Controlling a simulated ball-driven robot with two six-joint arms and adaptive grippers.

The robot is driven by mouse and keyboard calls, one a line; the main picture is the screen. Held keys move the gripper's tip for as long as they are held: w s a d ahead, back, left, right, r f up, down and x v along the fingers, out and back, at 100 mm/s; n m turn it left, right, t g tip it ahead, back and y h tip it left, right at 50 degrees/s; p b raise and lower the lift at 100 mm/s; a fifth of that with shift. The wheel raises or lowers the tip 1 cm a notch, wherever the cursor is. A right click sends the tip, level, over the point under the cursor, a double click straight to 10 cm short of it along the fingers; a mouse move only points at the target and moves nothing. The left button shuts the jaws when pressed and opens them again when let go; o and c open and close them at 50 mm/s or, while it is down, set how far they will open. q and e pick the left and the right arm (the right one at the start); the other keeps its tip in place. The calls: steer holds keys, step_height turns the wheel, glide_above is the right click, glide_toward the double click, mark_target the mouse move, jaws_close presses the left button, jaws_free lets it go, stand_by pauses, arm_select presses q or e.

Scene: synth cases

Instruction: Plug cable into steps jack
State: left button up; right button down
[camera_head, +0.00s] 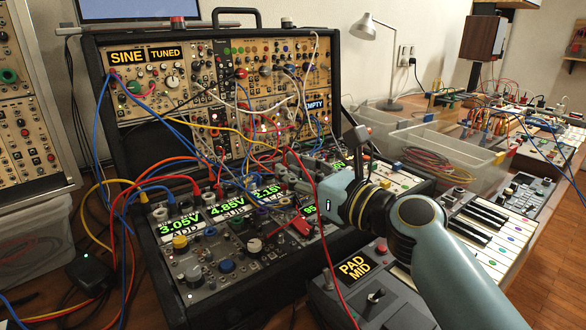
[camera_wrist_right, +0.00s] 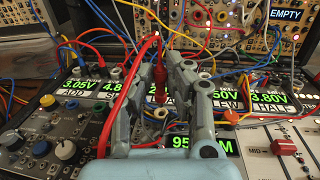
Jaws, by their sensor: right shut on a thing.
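My right gripper (camera_wrist_right: 160,72) is shut on a red cable plug (camera_wrist_right: 160,84), which stands roughly upright between its fingertips in the right wrist view. A red cable (camera_wrist_right: 116,102) arches beside the fingers there; in the head view a red cable (camera_head: 325,235) hangs past the gripper to the front. In the head view my right gripper (camera_head: 292,180) reaches in from the right over the case's lower panel. The fingers hide part of the jacks beneath, and I cannot tell whether the plug touches one. No label reading steps is legible. My left gripper is not in view.
The synth case (camera_head: 330,85) has an upright panel crossed by several patch cables. Lit displays such as 3.05V (camera_head: 180,226) line the lower panel.

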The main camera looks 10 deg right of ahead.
steer(key=shift+f+b, duration=1)
steer(key=shift+f, duration=0.3)
steer(key=c, duration=1.2)
jaws_free()
steer(key=shift+r, duration=0.1)
steer(key=v, duration=1.2)
